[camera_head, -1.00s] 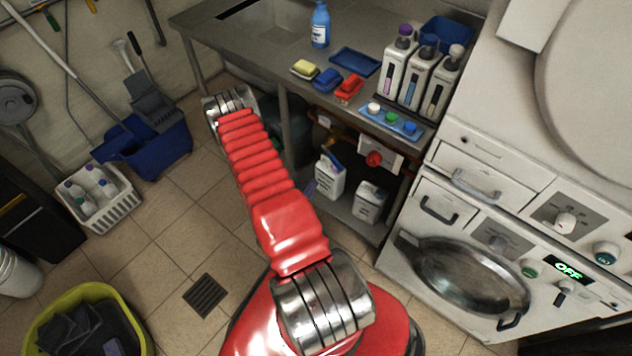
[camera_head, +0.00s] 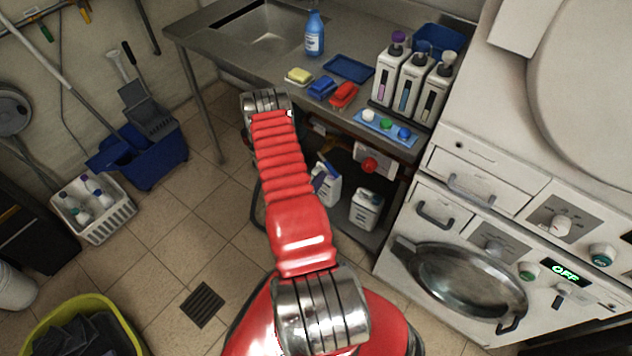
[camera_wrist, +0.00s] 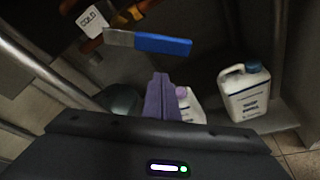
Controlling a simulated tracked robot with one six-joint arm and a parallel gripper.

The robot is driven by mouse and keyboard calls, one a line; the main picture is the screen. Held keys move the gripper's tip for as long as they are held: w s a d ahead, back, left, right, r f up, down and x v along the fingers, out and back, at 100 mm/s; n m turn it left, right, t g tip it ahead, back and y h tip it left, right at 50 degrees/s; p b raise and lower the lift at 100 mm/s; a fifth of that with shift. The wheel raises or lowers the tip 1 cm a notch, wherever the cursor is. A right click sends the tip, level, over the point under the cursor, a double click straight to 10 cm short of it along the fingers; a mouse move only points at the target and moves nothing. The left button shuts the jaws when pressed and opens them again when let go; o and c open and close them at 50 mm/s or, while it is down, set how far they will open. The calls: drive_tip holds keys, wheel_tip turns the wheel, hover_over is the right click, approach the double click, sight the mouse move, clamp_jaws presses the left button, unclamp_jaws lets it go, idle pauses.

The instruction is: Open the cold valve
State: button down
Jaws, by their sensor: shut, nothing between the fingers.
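The cold valve shows in the wrist view as a flat lever with a blue grip (camera_wrist: 162,45) and a bare metal end at its left. A white tag reading COLD (camera_wrist: 92,20) hangs beside it, by a copper-coloured pipe (camera_wrist: 135,12). The lever lies nearly level in the picture. My gripper (camera_wrist: 161,77) shows its purple fingers together, empty, below the blue grip. A gap shows between fingertips and lever; the depth between them is unclear. In the head view my red arm reaches towards the space under the sink counter, and I cannot make out the lever there.
White jugs (camera_wrist: 243,92) stand on the shelf under the counter, one partly behind my fingers. A red knob on a box (camera_head: 369,165) is right of my arm. The steel counter (camera_head: 225,60) overhangs; its leg (camera_head: 203,110) stands left. A washing machine (camera_head: 460,275) stands right.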

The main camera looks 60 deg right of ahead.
sight(328, 165)
drive_tip(key=shift+s+a+r, duration=0.15)
drive_tip(key=shift+s+r, duration=0.75)
drive_tip(key=shift+r, duration=0.2)
drive_tip(key=shift+w+r, duration=0.1)
